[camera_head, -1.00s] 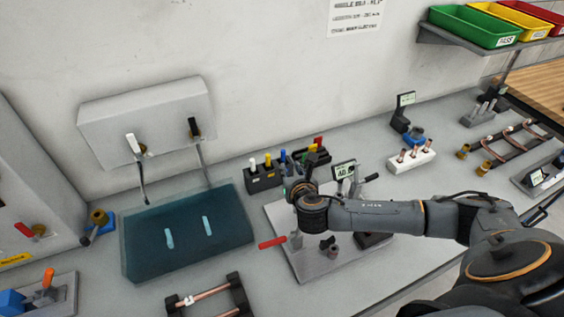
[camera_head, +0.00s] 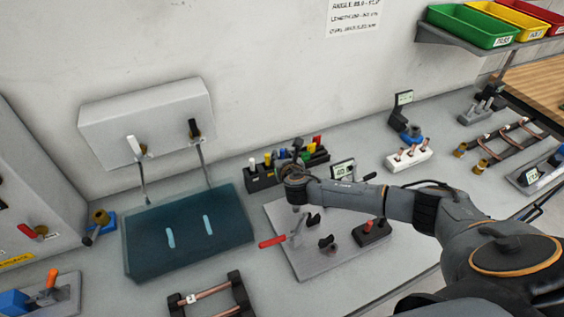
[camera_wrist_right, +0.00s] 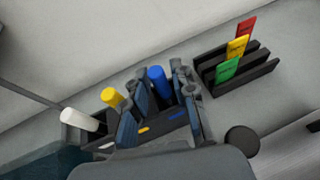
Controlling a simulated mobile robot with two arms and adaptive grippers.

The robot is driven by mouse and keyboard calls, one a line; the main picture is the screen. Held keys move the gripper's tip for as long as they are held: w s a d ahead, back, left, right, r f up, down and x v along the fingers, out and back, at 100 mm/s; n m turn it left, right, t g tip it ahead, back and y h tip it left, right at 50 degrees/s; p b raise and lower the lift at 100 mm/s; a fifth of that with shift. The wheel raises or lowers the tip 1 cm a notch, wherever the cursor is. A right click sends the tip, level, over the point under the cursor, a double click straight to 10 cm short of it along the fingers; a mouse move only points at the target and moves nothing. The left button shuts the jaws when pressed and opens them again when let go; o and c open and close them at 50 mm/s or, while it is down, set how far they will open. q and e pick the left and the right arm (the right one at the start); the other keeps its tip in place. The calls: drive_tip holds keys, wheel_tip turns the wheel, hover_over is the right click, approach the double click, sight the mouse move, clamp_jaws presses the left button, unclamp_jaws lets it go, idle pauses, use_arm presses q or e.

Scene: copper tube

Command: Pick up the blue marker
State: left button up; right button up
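The blue marker (camera_wrist_right: 157,83) stands upright in a dark marker holder (camera_head: 262,182), beside a yellow marker (camera_wrist_right: 112,97) and a white marker (camera_wrist_right: 78,119). My right gripper (camera_wrist_right: 160,92) is open, with one finger on each side of the blue marker. The fingers do not look closed on it; whether either touches it I cannot tell. In the head view my right gripper (camera_head: 292,160) is over the right end of the holder and largely hides the blue marker. The blue marker's lower part is hidden. My left gripper is not in view.
A black rack with red, yellow and green cards (camera_wrist_right: 228,70) stands close to the right of the gripper. A grey plate fixture (camera_head: 325,255) with a red handle lies in front. A teal mat (camera_head: 185,250) is to the left. The wall is close behind.

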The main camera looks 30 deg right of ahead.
drive_tip(key=shift+w, duration=0.15)
drive_tip(key=shift+c, duration=0.5)
clamp_jaws()
